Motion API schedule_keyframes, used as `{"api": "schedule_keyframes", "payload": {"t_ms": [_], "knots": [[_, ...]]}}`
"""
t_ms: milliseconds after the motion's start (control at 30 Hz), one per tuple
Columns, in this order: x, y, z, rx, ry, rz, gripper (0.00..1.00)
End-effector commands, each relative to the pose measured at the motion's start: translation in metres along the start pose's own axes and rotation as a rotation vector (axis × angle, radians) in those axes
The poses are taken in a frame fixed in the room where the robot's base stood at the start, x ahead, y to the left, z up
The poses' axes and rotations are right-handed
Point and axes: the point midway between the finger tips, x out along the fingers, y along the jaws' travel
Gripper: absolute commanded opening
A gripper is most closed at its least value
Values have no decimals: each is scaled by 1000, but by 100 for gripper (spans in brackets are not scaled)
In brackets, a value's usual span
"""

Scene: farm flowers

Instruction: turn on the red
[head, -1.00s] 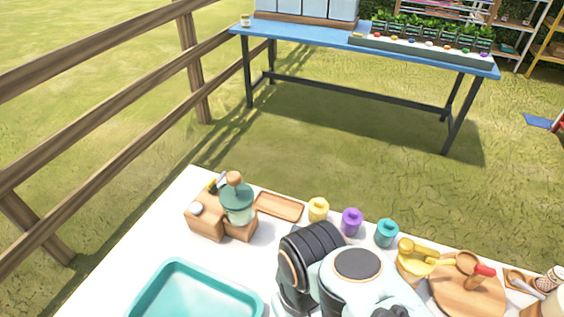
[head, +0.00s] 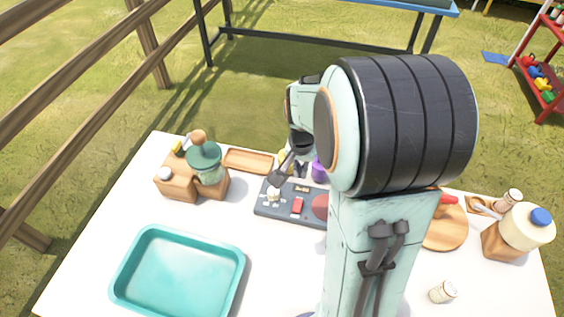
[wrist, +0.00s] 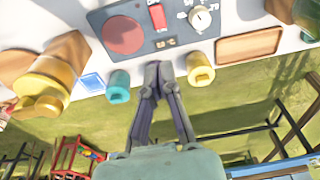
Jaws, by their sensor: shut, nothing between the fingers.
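A dark grey control panel (head: 262,210) lies on the white table, partly hidden by my arm. It carries a red rocker switch (head: 298,205), a round red plate (head: 320,206) and a white knob (head: 273,194). In the wrist view the panel (wrist: 146,10) shows the red switch (wrist: 157,17) between the red plate (wrist: 124,35) and the dial knob (wrist: 201,18), with a small lit display (wrist: 166,43). My gripper (wrist: 160,66) is shut and empty, its tips just short of the panel's edge below the switch in that view. Contact is not visible.
A teal tray (head: 122,275), a wooden block with a green-topped jar (head: 205,160) and a small wooden tray (head: 248,161) stand left. Yellow (wrist: 201,68) and teal (wrist: 118,86) pots flank my fingers. A round board (head: 445,235) and jug (head: 525,228) are right.

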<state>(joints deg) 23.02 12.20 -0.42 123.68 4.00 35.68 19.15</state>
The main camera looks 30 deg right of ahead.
Motion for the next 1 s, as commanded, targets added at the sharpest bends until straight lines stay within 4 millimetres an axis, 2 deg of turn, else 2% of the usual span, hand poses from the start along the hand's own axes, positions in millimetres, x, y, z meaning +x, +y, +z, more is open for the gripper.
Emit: {"api": "schedule_keyframes", "payload": {"t_ms": [167, 333, 800, 1000], "knots": [[0, 0, 0, -2, 0, 0, 0], [14, 0, 1, -2, -4, 1, 0], [109, 0, 1, -2, -5, 1, 0], [133, 0, 1, -2, -2, 0, 0]]}}
